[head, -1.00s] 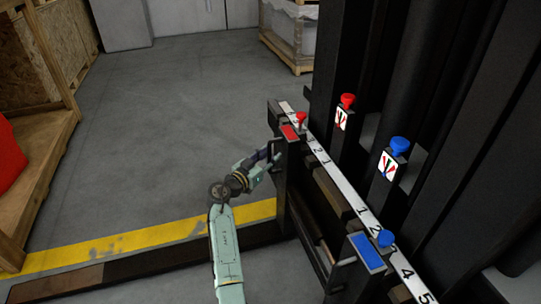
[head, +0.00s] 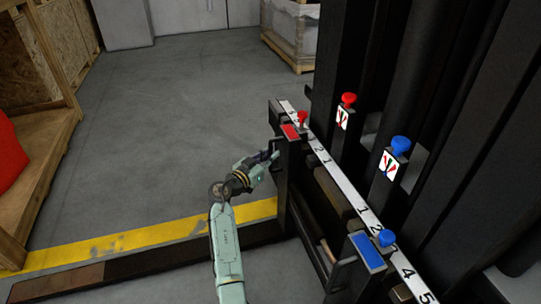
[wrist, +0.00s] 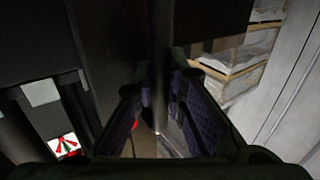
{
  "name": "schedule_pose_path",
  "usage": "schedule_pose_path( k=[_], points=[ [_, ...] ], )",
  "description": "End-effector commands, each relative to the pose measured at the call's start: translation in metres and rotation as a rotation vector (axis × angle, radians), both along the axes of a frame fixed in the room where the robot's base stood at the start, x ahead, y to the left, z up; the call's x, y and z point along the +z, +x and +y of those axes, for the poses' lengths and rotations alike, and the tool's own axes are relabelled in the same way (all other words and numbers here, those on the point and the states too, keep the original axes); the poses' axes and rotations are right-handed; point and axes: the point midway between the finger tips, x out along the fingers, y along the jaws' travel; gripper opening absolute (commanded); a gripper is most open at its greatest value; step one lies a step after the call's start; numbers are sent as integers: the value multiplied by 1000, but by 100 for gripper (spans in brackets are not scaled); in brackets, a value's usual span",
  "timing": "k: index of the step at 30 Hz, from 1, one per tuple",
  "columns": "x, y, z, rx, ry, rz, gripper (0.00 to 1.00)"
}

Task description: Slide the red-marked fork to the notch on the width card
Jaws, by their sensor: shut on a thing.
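The red-marked fork (head: 283,178) is a dark upright arm with a red plate on top, at the far part of the rail. A small red knob stands beside its plate. My gripper (head: 272,155) is at the fork's left side. In the wrist view my gripper (wrist: 160,105) has its two purple-lined fingers shut on a dark upright bar (wrist: 159,60), which appears to be the fork's handle. A white numbered strip (head: 348,190) runs along the rail beside the fork. I cannot make out a width card or its notch for certain.
A blue-marked fork (head: 367,252) with a blue knob stands nearer on the same rail. Dark mast columns rise at right, bearing a red knob (head: 348,98) and a blue knob (head: 401,145) above pictogram plates. Open grey floor (head: 170,130) lies left, with a wooden rack at the edge.

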Motion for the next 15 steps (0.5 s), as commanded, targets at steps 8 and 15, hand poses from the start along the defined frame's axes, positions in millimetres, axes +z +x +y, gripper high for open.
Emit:
schedule_pose_path(
  k=[8,15],
  points=[
    [-3,-2,-2,-1,1,-3,0],
    [0,-9,-3,-1,0,-1,0]
  ],
)
